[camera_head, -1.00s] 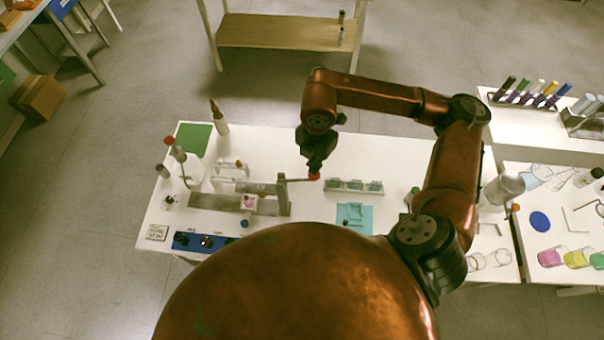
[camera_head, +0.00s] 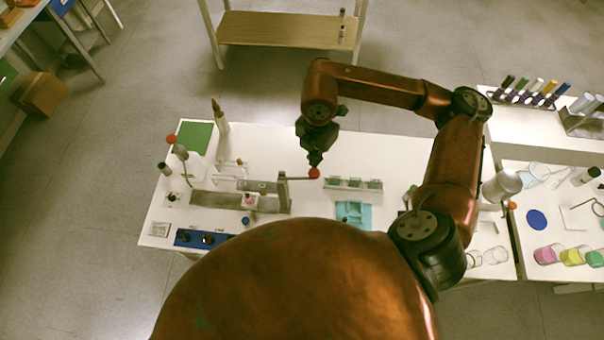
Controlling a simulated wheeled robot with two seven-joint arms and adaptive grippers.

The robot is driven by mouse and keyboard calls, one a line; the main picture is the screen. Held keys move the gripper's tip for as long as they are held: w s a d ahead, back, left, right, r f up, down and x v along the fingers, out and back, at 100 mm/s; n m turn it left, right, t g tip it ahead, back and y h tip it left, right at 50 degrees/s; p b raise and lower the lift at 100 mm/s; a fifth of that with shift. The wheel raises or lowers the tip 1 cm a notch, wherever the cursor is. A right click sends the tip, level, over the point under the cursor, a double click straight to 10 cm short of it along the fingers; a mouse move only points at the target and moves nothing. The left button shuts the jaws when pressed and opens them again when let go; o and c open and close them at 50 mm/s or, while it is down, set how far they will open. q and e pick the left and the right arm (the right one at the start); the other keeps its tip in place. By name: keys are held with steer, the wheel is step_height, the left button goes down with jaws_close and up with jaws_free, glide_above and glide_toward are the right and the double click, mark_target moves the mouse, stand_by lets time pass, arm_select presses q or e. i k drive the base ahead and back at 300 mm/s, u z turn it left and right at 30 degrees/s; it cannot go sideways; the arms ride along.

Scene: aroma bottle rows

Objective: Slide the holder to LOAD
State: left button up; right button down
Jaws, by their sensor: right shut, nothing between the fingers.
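A small pale holder (camera_head: 249,202) with a pink spot sits on a grey rail base (camera_head: 217,200) on the white table. A grey upright post (camera_head: 283,190) stands at the rail's right end, and a lever with a red ball knob (camera_head: 314,173) reaches right from it. My right gripper (camera_head: 315,161) is dark, points down and is shut and empty. Its tips are just above the red knob, with a small gap seeming to show. A blue panel (camera_head: 205,239) with dark knobs lies in front; its labels are too small to read. My left gripper is out of view.
A rack of greenish jars (camera_head: 354,184) and a teal tray (camera_head: 353,213) lie right of the lever. Bare white table lies behind the jars.

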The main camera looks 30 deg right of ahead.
mark_target(247, 220)
steer(key=k, duration=2)
